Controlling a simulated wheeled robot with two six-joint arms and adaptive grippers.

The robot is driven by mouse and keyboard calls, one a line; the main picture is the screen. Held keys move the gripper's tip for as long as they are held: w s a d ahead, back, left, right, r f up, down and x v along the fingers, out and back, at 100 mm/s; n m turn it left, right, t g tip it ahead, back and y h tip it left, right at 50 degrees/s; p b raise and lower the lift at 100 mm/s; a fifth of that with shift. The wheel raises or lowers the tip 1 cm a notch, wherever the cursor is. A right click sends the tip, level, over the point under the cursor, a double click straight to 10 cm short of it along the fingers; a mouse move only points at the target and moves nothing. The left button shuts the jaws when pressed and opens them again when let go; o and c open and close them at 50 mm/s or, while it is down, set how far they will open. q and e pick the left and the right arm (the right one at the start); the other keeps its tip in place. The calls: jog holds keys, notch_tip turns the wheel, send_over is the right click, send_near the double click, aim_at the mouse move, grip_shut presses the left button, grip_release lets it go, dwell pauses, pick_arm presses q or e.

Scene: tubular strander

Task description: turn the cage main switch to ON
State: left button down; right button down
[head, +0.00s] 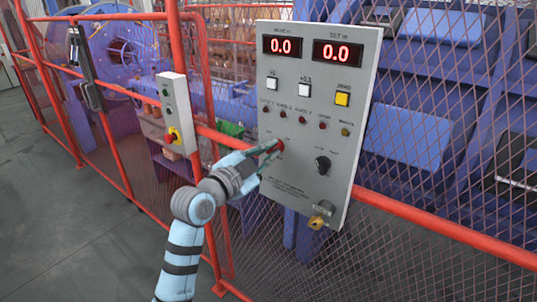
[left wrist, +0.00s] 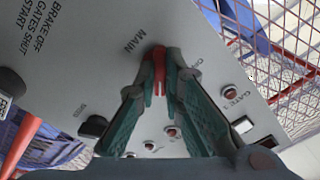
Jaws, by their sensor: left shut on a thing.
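The grey control panel (head: 300,185) hangs on the red-framed mesh fence. The cage main switch is a small red knob (head: 281,146) at the left middle of the panel, below a row of lamps. In the left wrist view the red knob (left wrist: 158,68) stands beside the printed word MAIN. My left gripper (head: 273,150) is shut on the red knob, with one green-padded finger on each side of it in the left wrist view (left wrist: 160,80). The fingers partly cover the knob, and its setting cannot be read. My right gripper is not in view.
The panel also bears two red displays reading 0.0, several push buttons, a black knob (head: 323,165) and a yellow key-like part (head: 319,220). A smaller box with a red button (head: 172,135) hangs to the left. Red rails and mesh stand close around; blue machinery is behind.

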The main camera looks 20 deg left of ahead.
pick_arm(q)
jog(key=shift+f, duration=0.1)
dwell(0.3)
jog(key=c, duration=1.7)
grip_release()
jog(key=shift+s, duration=0.1)
jog(key=v, duration=1.2)
